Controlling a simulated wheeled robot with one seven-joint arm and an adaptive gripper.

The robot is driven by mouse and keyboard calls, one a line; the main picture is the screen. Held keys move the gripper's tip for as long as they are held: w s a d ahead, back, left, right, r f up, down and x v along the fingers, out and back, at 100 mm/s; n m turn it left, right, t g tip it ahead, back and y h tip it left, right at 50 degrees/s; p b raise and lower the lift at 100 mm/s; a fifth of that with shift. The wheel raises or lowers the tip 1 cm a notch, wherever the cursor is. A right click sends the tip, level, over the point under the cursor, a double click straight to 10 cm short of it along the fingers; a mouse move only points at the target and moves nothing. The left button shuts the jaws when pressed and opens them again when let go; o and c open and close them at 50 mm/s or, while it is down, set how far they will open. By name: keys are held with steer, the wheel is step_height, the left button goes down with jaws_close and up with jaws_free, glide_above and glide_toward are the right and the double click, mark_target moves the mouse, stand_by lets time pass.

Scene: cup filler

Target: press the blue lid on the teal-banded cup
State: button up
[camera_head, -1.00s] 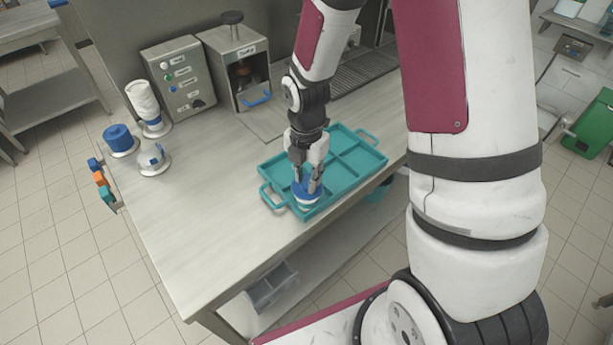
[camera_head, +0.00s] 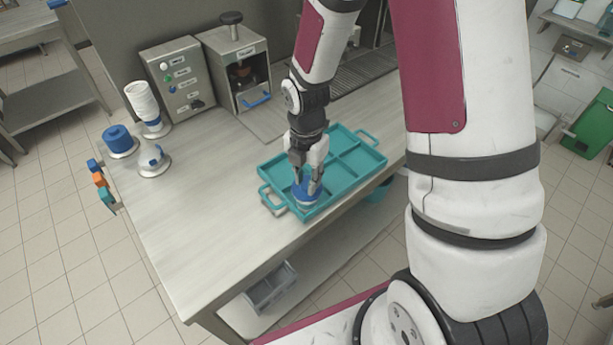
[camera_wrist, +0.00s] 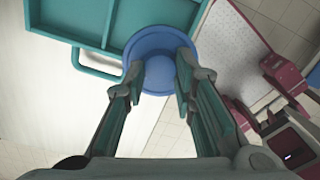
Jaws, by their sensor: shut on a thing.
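My gripper (camera_head: 307,188) points down at the front left compartment of the teal tray (camera_head: 372,161). Its two fingers are shut on the blue lid (camera_head: 306,197). In the wrist view the round blue lid (camera_wrist: 158,45) has a raised middle, and the fingertips (camera_wrist: 158,88) stand on either side of it. The lid sits at the tray's near corner, over that compartment. What is under the lid is hidden, so I cannot see a teal band or tell whether the lid is seated on a cup.
A stack of white cups (camera_head: 142,102), a roll of blue lids (camera_head: 119,140) and another holder (camera_head: 152,160) stand at the table's left. A grey button box (camera_head: 180,80) and a machine with a blue handle (camera_head: 238,68) stand behind. The table's left middle (camera_head: 190,215) is clear.

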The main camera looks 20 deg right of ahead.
steer(key=shift+f, duration=0.15)
steer(key=o, duration=0.9)
step_height(320, 180, up, 12)
stand_by(0.6)
